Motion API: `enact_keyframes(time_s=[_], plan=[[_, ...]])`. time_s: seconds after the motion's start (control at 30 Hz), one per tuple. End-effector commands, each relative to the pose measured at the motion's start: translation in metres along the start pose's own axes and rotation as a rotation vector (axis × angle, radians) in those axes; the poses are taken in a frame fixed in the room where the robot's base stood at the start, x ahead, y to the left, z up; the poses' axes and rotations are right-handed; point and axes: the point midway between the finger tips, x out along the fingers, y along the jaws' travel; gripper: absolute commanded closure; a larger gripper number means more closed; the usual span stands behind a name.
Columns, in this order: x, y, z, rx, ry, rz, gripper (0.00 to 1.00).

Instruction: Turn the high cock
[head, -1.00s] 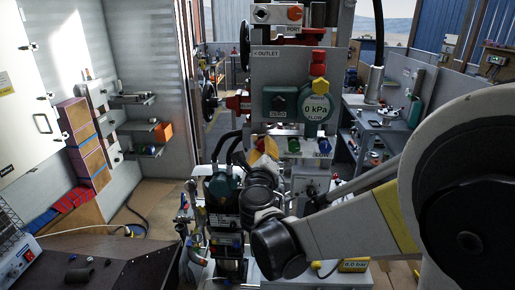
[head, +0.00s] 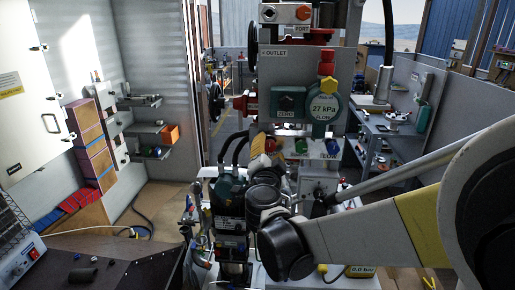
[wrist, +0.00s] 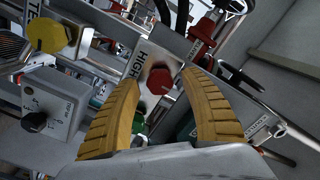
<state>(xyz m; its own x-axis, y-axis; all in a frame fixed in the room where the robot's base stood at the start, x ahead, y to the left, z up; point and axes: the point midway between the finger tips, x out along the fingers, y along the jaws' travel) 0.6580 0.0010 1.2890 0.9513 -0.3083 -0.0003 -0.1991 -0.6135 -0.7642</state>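The high cock has a red knob (wrist: 160,80) beside a label reading HIGH in the wrist view. My gripper (wrist: 159,88) has its two yellow ribbed fingers on either side of this knob, with visible gaps; it is open. Whether the fingertips reach past the knob's face, I cannot tell. In the head view the red knob (head: 270,146) shows beside my yellow fingers (head: 257,146), partly hidden by them. The gauge (head: 323,108) above reads 27 kPa.
A green knob (head: 302,146) and a blue knob (head: 331,150) sit to the right in the head view. A yellow knob (wrist: 50,35) and a black knob (wrist: 35,122) are left in the wrist view.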

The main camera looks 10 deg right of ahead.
Motion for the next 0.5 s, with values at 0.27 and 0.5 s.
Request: enact_keyframes(time_s=[0.27, 0.5], plan=[[-0.011, -0.001, 0.0, 0.002, -0.001, -0.001, 0.47], [-0.038, -0.001, 0.0, 0.002, -0.001, -0.001, 0.47]])
